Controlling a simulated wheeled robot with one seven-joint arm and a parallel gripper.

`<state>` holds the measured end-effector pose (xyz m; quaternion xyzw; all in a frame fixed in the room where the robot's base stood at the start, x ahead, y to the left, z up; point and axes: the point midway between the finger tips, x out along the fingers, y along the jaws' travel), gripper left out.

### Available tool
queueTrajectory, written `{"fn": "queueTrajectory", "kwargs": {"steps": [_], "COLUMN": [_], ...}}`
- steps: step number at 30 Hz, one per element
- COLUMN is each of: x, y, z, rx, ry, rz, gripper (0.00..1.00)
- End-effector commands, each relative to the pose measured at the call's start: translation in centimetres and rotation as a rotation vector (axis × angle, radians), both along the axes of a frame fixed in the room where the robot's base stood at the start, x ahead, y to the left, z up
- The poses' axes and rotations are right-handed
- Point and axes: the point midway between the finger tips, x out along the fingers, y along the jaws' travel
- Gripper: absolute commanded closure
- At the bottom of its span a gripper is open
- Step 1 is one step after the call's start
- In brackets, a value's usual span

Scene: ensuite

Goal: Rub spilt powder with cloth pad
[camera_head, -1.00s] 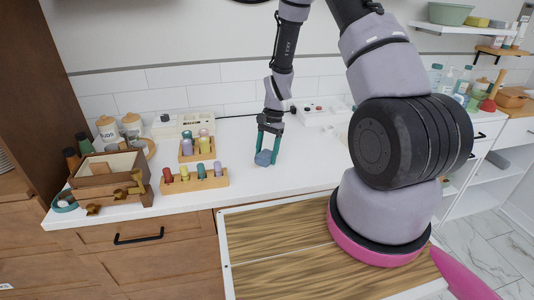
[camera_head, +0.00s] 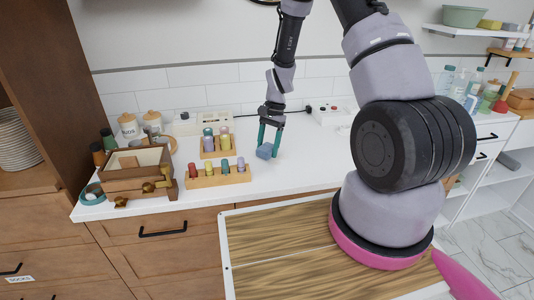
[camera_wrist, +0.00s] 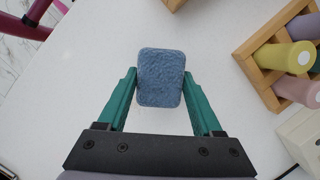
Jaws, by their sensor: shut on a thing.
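A blue cloth pad (camera_wrist: 160,78) is between the teal fingers of my gripper (camera_wrist: 160,85) in the wrist view. My gripper is shut on it. In the head view the pad (camera_head: 265,151) hangs at the tips of my gripper (camera_head: 269,142), at or just above the white counter (camera_head: 300,165). I cannot tell whether it touches the counter. No spilt powder can be made out clearly on the white surface in either view.
Wooden peg racks stand left of my gripper, one in front (camera_head: 217,178) and one behind (camera_head: 216,145). A wooden box (camera_head: 137,172) is at the far left. A white case (camera_head: 333,113) lies behind to the right. The counter between is clear.

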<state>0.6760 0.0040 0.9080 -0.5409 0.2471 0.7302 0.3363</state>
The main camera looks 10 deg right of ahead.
Motion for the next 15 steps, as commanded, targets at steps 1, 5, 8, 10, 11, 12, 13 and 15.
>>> {"fn": "queueTrajectory", "kwargs": {"steps": [1,5,8,10,11,12,13,15], "x": [-0.1,-0.1,0.0,0.0,0.0,0.0,0.0,0.0], "y": [0.0,-0.1,-0.2,-0.3,-0.4,-0.4,-0.4,-0.5], "z": [0.4,1.6,2.5,3.1,3.4,3.7,4.0,4.6], "rx": [0.000,0.001,0.002,0.001,0.001,0.001,0.001,0.001], "ry": [0.001,0.002,0.001,0.002,0.001,0.001,0.002,0.002], "rz": [0.001,0.000,0.000,0.000,-0.001,-0.001,-0.002,-0.003], "gripper": [1.00,1.00,1.00,1.00,1.00,1.00,1.00,1.00]}}
